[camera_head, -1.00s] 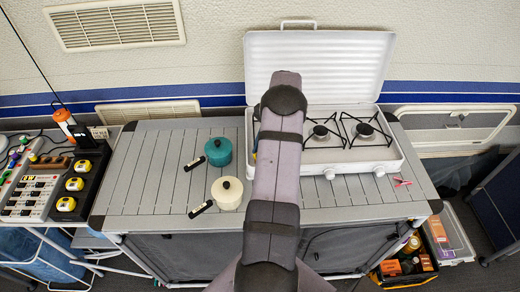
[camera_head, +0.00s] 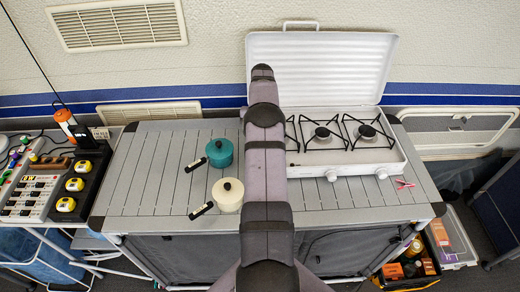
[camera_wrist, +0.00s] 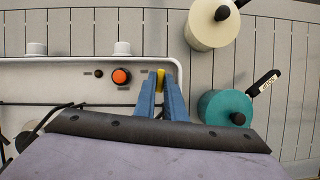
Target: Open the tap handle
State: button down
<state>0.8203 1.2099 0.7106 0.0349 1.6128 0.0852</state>
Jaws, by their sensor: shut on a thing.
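A small yellow tap handle (camera_wrist: 160,74) shows at the corner of the white stove in the wrist view. My gripper (camera_wrist: 160,90), with two blue fingers, is shut on it, one finger on each side. The handle's lower part is hidden between the fingers. In the head view my arm covers the left end of the white gas stove (camera_head: 350,170), so neither the fingers nor the yellow handle can be seen there.
An orange button (camera_wrist: 121,76) sits beside the fingers, with white knobs beyond it. A teal pot (camera_head: 219,153) and a cream pot (camera_head: 228,194) stand left of my arm on the grey slatted table (camera_head: 140,185). The raised lid (camera_head: 335,70) stands behind the burners.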

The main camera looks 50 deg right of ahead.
jog(key=shift+n, duration=0.6)
jog(key=shift+g, duration=0.3)
jog(key=c, duration=1.8)
grip_release()
jog(key=shift+h, duration=0.3)
notch_tip(320, 180, up, 10)
jog(key=shift+b, duration=0.95)
jog(key=shift+w+a, duration=0.1)
